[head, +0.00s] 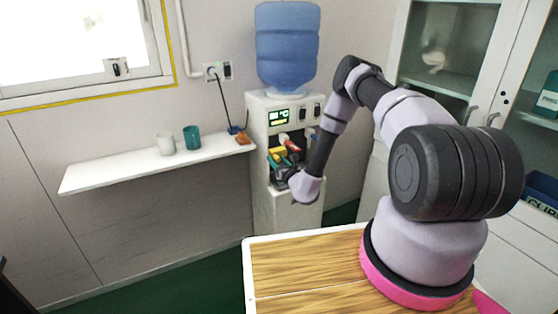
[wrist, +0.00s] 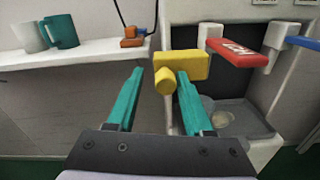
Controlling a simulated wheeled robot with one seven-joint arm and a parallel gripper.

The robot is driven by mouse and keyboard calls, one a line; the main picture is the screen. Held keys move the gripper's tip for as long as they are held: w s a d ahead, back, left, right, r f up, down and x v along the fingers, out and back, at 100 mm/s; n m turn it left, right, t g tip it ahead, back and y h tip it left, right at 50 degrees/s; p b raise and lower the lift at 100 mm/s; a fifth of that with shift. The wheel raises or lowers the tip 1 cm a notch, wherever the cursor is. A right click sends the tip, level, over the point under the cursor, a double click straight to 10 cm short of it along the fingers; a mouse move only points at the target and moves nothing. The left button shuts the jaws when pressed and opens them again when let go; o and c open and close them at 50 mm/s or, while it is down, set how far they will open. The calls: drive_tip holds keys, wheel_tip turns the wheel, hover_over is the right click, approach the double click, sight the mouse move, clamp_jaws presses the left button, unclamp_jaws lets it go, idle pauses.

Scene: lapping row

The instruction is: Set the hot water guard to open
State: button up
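The water dispenser (head: 262,205) stands against the back wall with a blue bottle on top. In the wrist view a yellow bar (wrist: 190,64) with a round yellow knob (wrist: 163,80) is on its front; this looks like the guard. A red lever (wrist: 236,52) with white lettering is to its right, apart from it. My gripper (wrist: 160,76) is open, its teal fingers pointing at the dispenser. The knob shows between the fingertips, nearer the right one; I cannot tell whether they touch. In the head view my wrist partly hides the dispenser's front.
A white shelf (head: 105,174) left of the dispenser holds a white mug (head: 166,143), a teal mug (head: 192,137) and a small orange block (head: 243,138). A blue lever (wrist: 303,43) is at the wrist view's right edge. A drip recess (wrist: 230,116) lies below the levers.

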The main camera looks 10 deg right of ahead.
drive_tip(key=shift+d, duration=0.1)
drive_tip(key=v, duration=1)
drive_tip(key=shift+s, duration=0.35)
drive_tip(key=shift+r, duration=0.1)
